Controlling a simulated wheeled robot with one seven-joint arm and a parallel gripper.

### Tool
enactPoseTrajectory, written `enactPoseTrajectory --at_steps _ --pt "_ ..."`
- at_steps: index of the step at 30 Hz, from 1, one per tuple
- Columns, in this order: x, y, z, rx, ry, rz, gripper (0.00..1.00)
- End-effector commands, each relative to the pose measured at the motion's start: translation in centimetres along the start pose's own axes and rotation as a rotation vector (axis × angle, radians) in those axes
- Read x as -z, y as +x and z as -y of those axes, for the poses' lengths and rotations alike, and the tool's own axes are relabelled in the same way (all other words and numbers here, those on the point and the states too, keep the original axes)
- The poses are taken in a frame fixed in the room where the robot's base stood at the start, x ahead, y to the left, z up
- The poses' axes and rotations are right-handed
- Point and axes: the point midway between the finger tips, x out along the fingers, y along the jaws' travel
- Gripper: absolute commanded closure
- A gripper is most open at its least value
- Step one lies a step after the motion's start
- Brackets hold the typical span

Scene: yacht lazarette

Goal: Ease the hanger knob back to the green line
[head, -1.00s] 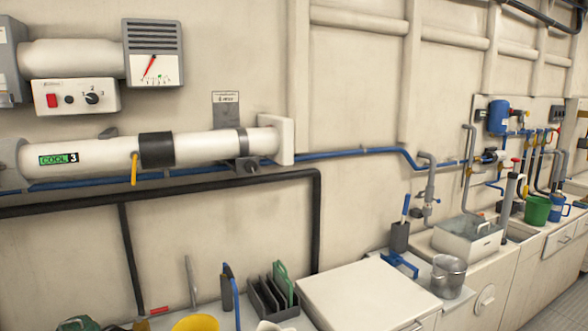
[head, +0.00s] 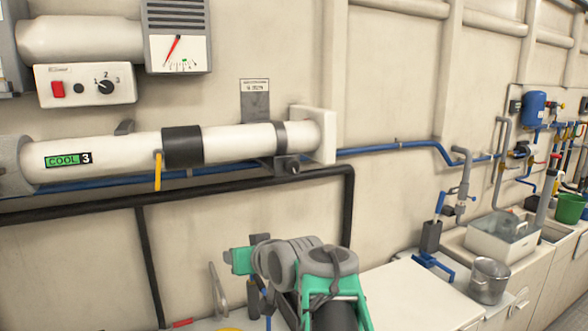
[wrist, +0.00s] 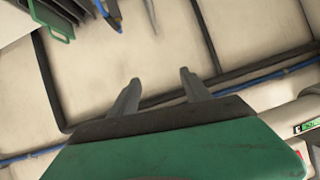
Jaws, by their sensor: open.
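A small dark knob (head: 293,168) sits on the grey hanger bracket (head: 280,140) clamped around the right part of the white pipe (head: 232,141). No green line can be made out beside this knob. The knob cannot be made out in the wrist view.
A black pipe (head: 240,185) and a blue pipe (head: 400,146) run along the wall behind and below the white pipe. A yellow lever (head: 158,172) hangs from it. A white-topped counter (head: 420,295) stands below, with a steel pot (head: 489,281) at right.

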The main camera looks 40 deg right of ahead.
Motion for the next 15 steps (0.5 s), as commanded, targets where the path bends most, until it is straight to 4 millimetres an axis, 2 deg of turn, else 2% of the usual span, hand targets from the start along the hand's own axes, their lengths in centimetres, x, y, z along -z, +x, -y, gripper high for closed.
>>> enactPoseTrajectory --at_steps 1,3,6,10,12,15 --pt "3.8 -1.5 -3.6 -0.042 0.022 -0.111 0.44" --pt "8.3 -4.1 -7.2 -0.073 0.029 -0.259 0.44" --pt "12.3 -7.6 -10.5 -0.104 0.026 -0.405 0.44" --pt "14.6 -9.8 -12.1 -0.118 0.018 -0.488 0.44" --pt "15.1 -9.6 -12.3 -0.116 0.018 -0.496 0.44" --pt "15.9 -8.1 -12.4 -0.115 0.018 -0.494 0.44"
